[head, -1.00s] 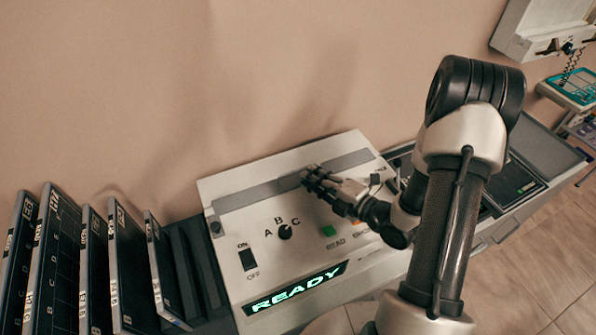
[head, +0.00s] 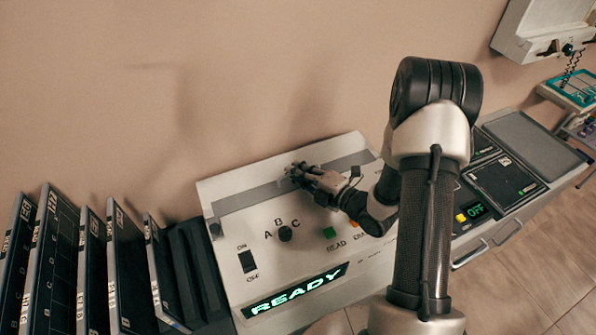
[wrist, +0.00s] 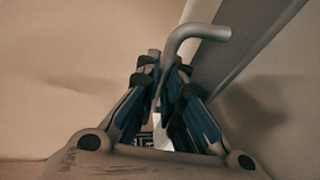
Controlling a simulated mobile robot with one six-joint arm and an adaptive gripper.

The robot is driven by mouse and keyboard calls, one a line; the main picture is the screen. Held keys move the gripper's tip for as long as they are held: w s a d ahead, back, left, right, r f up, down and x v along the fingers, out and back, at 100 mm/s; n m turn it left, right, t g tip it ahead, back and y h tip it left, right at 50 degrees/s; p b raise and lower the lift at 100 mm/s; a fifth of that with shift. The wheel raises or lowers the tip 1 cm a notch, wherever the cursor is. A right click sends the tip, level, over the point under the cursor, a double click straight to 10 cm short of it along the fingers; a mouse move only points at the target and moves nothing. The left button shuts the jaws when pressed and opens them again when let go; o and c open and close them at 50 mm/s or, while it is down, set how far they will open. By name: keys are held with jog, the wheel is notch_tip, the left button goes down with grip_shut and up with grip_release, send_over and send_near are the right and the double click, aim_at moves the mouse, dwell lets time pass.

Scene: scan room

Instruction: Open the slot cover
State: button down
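The slot cover (head: 240,197) is a grey strip along the sloped top of the white reader (head: 212,187). It looks closed, with no opening visible along it. A bent grey metal handle (wrist: 200,34) shows in the wrist view, its near end running down between my fingertips. My gripper (head: 294,172) is over the middle of the strip; in the wrist view its fingertips (wrist: 164,72) are close together, one on each side of the handle. Whether they press on it is unclear. The fingers hide part of the handle and strip in the head view.
The reader's panel has an ABC dial (head: 285,234), an ON/OFF switch (head: 248,261), a green button (head: 329,232) and a lit READY display (head: 295,291). Several dark cartridges (head: 125,270) stand in a rack at left. Black cartridges (head: 505,182) lie at right. The wall is behind.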

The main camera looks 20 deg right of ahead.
jog(key=shift+w, duration=0.1)
dwell(0.5)
jog(key=w+b, duration=0.1)
jog(key=w, duration=0.1)
jog(key=w+a+b, duration=0.1)
jog(key=w+b, duration=0.1)
jog(key=w, duration=0.1)
jog(key=shift+w+f, duration=0.2)
jog(key=shift+w, duration=0.15)
jog(key=shift+w+r, duration=0.15)
jog(key=shift+w, duration=0.25)
jog(key=c, duration=2)
grip_release()
